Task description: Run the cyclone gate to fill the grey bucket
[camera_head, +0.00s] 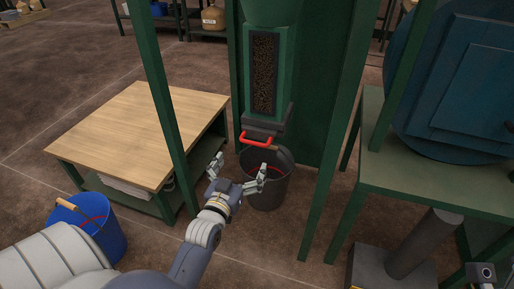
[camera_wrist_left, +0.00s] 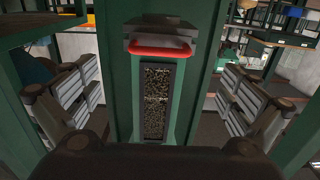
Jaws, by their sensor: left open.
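The green cyclone (camera_head: 272,60) has a window showing brown grain-like material. At its bottom is a dark slide gate (camera_head: 266,122) with a red handle (camera_head: 257,140). The grey bucket (camera_head: 270,192) stands on the floor below the outlet. My left gripper (camera_head: 238,172) is open and empty, its fingers spread, just below and in front of the red handle and over the bucket's near left side. In the left wrist view the red handle (camera_wrist_left: 161,48) lies between the spread fingers (camera_wrist_left: 160,100), apart from them.
A green post (camera_head: 163,105) stands left of my left arm, in front of a wood-topped table (camera_head: 135,130). A blue bucket (camera_head: 95,225) is at lower left. Another green post (camera_head: 338,135) and a green stand with a blue machine (camera_head: 455,80) are at right.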

